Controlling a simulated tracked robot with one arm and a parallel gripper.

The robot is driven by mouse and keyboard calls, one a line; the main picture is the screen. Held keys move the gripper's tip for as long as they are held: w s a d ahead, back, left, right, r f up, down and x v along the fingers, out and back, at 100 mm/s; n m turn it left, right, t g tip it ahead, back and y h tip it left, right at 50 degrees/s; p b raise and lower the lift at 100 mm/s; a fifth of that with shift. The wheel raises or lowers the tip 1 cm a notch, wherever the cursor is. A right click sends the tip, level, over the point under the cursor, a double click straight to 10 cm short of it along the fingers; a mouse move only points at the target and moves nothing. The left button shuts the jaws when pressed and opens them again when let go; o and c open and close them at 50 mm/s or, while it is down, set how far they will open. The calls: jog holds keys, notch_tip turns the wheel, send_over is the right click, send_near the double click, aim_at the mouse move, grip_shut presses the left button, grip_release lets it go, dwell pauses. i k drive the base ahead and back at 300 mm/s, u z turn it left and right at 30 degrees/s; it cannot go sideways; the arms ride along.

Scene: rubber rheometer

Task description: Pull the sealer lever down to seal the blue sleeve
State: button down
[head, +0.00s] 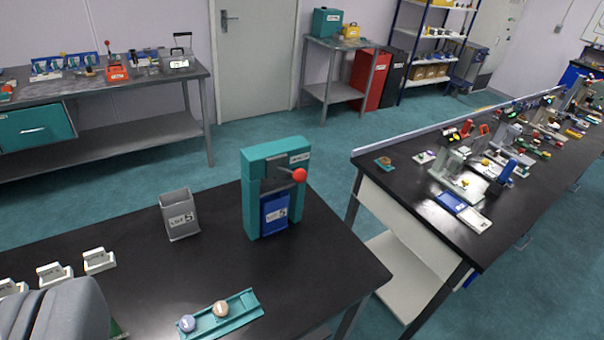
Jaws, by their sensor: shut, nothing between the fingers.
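The sealer (253,205) is a teal upright frame on the black bench near the middle of the head view. Its lever ends in a red ball knob (299,175), which sticks out near the top right of the frame, just below the top beam. The blue sleeve (275,212), with a white label, stands upright in the frame's opening below the lever. My gripper (62,308) shows as grey rounded shapes at the lower left edge, cut off by the picture. It is shut and empty, well apart from the lever and the sleeve.
A grey labelled bin (180,215) stands left of the sealer. A teal tray (240,315) with two round pieces lies in front. Several white holders (98,260) stand at the left. The bench between them is clear. Another crowded bench (415,205) stands to the right across a gap.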

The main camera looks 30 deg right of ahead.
aim_at(299, 176)
jog(key=u, duration=2.2)
jog(key=k, duration=0.9)
jog(key=z, duration=1.55)
jog(key=i, duration=1)
jog(key=u, duration=0.05)
